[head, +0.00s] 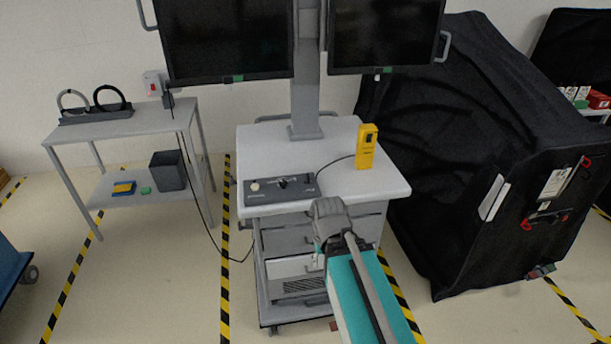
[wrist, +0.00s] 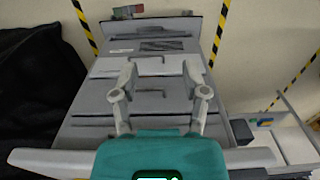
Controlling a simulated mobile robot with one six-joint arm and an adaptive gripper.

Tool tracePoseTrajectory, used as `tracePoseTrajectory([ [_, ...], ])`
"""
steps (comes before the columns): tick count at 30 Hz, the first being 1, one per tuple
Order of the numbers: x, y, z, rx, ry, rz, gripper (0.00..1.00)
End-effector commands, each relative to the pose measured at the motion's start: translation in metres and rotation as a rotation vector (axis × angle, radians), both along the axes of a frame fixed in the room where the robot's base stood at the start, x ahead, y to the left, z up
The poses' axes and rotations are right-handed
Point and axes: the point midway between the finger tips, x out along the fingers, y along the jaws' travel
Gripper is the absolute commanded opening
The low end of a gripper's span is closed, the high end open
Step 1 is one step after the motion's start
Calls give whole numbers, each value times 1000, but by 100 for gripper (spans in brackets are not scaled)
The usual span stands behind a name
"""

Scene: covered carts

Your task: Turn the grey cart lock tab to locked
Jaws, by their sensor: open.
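The grey cart (head: 325,185) stands in the middle of the head view, with drawers in its front. A small red piece (head: 334,325) shows low at its front right, mostly hidden by my arm. In the wrist view a small red, green and grey fitting (wrist: 128,12) sits at the top end of the cart (wrist: 85,130); it looks like the lock tab, but its setting is too small to tell. My gripper (head: 328,210) is in front of the upper drawers in the head view. In the wrist view my gripper (wrist: 158,76) is open and empty, its fingers spread over the drawer fronts, apart from the tab.
A black-covered cart (head: 430,130) stands close on the right, with a similar red-green fitting (head: 541,271) near the floor. A side table (head: 130,122) stands left. Floor in front is clear.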

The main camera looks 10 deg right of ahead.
Motion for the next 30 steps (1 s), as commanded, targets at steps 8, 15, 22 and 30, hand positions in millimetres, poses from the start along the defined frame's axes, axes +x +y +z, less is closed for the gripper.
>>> tracePoseTrajectory([
  [8, 15, -6, 13, 0, 0, 59, 74],
  [15, 61, -10, 50, 0, 0, 279, 74],
  [22, 122, -10, 97, 1, 0, 599, 74],
  [30, 194, -9, 150, 1, 0, 990, 74],
])
